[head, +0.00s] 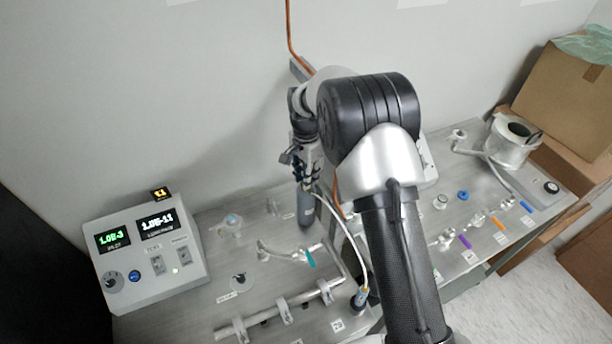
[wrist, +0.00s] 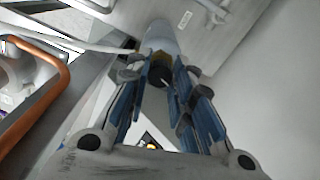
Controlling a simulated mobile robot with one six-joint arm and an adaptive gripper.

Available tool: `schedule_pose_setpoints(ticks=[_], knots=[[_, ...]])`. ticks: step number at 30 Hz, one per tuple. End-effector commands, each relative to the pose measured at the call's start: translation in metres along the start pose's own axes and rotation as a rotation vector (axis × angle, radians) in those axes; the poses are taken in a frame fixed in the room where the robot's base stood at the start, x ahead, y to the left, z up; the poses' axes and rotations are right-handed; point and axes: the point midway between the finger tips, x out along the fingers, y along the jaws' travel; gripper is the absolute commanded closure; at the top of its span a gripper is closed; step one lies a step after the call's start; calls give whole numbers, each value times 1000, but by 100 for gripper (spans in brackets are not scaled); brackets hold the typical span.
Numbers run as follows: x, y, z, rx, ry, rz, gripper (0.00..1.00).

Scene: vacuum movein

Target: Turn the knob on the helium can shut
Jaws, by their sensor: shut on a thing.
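The helium can (head: 305,208) is a grey cylinder standing upright at the back of the metal bench. In the wrist view the can's grey body (wrist: 163,38) shows beyond the fingers, with a brass valve (wrist: 159,60) and a dark round knob (wrist: 160,76). The blue-padded fingers of my gripper (wrist: 157,74) stand on either side of the knob and are shut on it. The knob's turn position cannot be told. In the head view the knob is hidden by the gripper.
A white hose (head: 348,232) runs from the can's top to a fitting (head: 361,298) on the bench. A grey control box (head: 150,258) with lit displays stands at the left. Clamped metal piping (head: 283,308) lies in front. The wall is close behind the can.

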Motion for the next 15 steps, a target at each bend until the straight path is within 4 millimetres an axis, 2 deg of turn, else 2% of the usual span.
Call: schedule_pose_setpoints(ticks=[15], knots=[[0, -1, 0, -489, 1, -2, 100]])
